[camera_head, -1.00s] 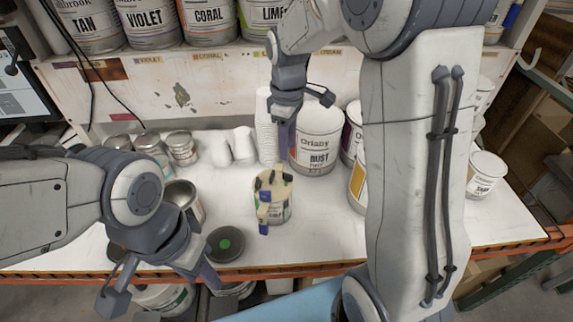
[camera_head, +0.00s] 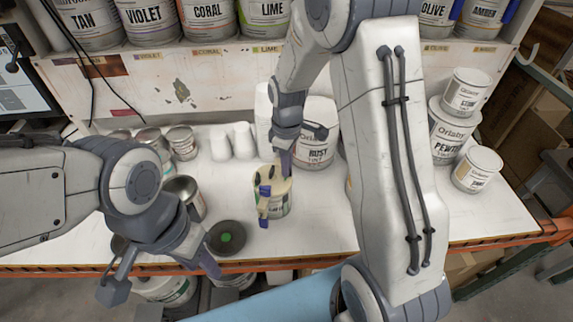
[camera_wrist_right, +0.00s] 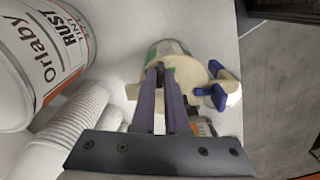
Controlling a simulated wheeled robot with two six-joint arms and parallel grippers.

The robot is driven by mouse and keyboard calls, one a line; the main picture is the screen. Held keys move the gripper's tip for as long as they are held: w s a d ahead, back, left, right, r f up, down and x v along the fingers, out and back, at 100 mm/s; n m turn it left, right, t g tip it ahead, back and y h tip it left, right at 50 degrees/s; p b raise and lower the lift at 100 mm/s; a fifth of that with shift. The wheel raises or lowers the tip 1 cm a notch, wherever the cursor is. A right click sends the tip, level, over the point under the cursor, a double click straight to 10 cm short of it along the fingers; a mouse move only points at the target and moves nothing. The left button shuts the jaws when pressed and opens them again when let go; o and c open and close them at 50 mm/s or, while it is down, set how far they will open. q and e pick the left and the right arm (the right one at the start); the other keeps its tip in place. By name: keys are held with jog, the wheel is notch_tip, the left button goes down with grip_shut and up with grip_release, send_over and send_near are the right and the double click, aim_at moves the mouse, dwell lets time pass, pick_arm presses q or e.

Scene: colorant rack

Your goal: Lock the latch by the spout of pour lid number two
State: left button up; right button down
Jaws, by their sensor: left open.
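A cream pour lid (camera_head: 268,182) sits on a small can (camera_head: 278,206) in the middle of the white bench. Blue latch parts (camera_head: 264,190) show on its near side, and darker pieces on top. In the right wrist view the lid (camera_wrist_right: 187,76) has blue parts (camera_wrist_right: 213,96) beside a cream protrusion on its right, with green near the fingers. No lid number is readable. My right gripper (camera_head: 286,168) is over the lid's far right edge, fingers together and partly covering a dark latch piece; contact is unclear. My left gripper (camera_head: 165,285) is open and empty, low at the left front.
Open metal can (camera_head: 186,193) at left. More cans, including Pewter (camera_head: 450,130), stand right.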

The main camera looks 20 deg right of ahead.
dwell(0.4)
jog(key=m, duration=1.1)
jog(key=shift+m, duration=1.9)
jog(key=c, duration=0.9)
grip_release()
jog(key=shift+c, duration=0.2)
